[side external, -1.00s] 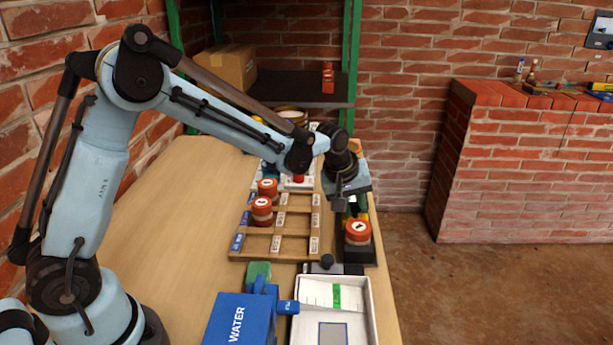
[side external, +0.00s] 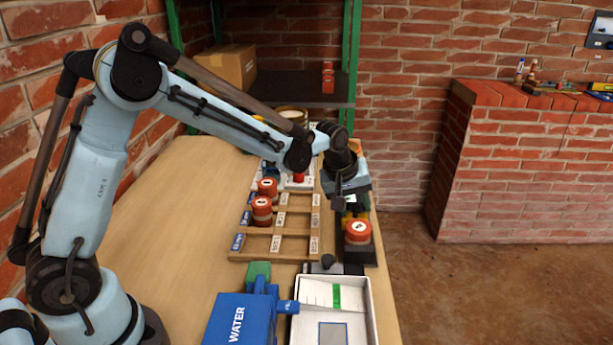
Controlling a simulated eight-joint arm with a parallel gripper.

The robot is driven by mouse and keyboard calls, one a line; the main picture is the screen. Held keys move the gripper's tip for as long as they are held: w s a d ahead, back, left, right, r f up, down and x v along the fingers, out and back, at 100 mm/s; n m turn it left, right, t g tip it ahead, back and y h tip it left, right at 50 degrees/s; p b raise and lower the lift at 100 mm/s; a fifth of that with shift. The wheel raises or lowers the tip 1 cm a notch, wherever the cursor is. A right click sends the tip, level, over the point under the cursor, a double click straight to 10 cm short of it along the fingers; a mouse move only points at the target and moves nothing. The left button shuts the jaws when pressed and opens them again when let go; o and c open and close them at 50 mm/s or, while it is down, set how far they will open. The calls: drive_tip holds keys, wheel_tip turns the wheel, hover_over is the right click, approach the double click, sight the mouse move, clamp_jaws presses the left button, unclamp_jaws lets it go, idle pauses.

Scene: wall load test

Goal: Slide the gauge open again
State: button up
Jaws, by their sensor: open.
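My gripper (side external: 341,201) is open and points down at the right side of the table. It is just above and behind a black stand (side external: 362,268) that carries a red-topped round weight (side external: 358,231). A small yellow part (side external: 362,208) shows beside the fingers, mostly hidden by my gripper. The gauge cannot be told for certain; it may be this partly hidden device. I cannot tell whether the fingers touch it.
A wooden rack (side external: 277,247) with two red-topped weights (side external: 262,209) stands to the left. In front are a blue WATER container (side external: 231,322) and a white tray (side external: 364,312). The table's left part (side external: 160,225) is clear.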

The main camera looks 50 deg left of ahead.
sight(354, 207)
drive_tip(key=shift+d+r, duration=0.1)
drive_tip(key=shift+r, duration=3.3)
drive_tip(key=shift+r, duration=0.1)
drive_tip(key=s+a+r+m+t, duration=0.1)
drive_tip(key=s+m, duration=0.3)
drive_tip(key=s, duration=0.7)
drive_tip(key=s+a+m+t, duration=0.1)
drive_tip(key=s+m, duration=0.4)
drive_tip(key=s, duration=0.6)
drive_tip(key=shift+a+r+t, duration=0.3)
drive_tip(key=shift+a+r, duration=0.1)
drive_tip(key=shift+a, duration=0.25)
